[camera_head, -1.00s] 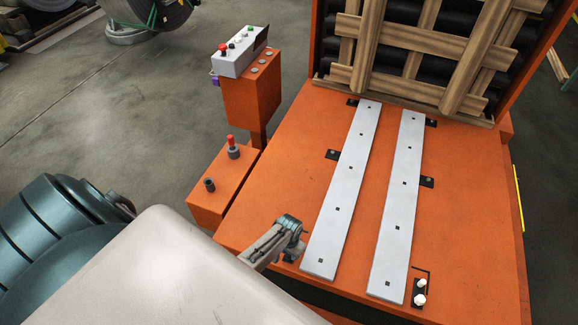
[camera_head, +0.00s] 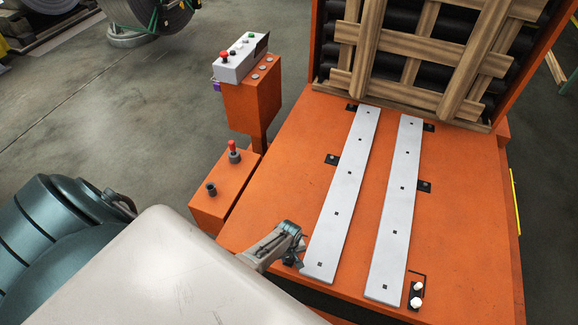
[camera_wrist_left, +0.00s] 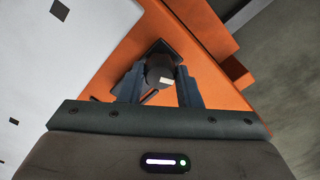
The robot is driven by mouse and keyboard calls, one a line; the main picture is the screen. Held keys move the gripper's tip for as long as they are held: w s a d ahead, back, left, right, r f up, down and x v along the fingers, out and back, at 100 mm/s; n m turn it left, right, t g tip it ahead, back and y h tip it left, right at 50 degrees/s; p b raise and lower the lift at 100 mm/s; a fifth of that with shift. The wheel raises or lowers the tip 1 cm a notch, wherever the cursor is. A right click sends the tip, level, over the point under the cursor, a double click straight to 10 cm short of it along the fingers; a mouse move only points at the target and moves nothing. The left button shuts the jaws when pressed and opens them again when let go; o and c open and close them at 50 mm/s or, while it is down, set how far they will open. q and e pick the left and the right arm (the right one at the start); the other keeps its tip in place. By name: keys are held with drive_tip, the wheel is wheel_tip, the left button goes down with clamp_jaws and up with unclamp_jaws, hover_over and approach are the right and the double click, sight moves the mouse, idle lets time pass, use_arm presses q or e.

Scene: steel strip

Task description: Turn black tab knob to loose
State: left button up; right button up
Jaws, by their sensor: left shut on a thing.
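The black tab knob (camera_wrist_left: 158,66) shows in the left wrist view as a dark round piece with a pale mark on its face. It sits on a dark bracket on the orange table. My left gripper (camera_wrist_left: 161,82) is shut on it, with one finger on each side. In the head view my left gripper (camera_head: 291,243) is low at the table's near left, beside the near end of the left steel strip (camera_head: 342,190). There the gripper mostly hides the knob. My right gripper is not in view.
The right steel strip (camera_head: 396,208) lies alongside on the orange table (camera_head: 270,205). A black bracket with white-topped knobs (camera_head: 417,295) is at its near end. Wooden slats (camera_head: 415,62) are at the back.

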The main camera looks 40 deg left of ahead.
use_arm(q)
drive_tip(key=n+p, duration=0.1)
drive_tip(key=n, duration=0.5)
drive_tip(key=n+p, duration=0.1)
drive_tip(key=n, duration=0.5)
drive_tip(key=shift+n, duration=0.3)
idle(0.4)
drive_tip(key=o, duration=1)
drive_tip(key=shift+c, duration=0.2)
wheel_tip(320, 180, up, 9)
drive_tip(key=shift+f+p, duration=0.15)
drive_tip(key=shift+p, duration=1.05)
drive_tip(key=shift+r, duration=1.05)
drive_tip(key=shift+s, duration=0.1)
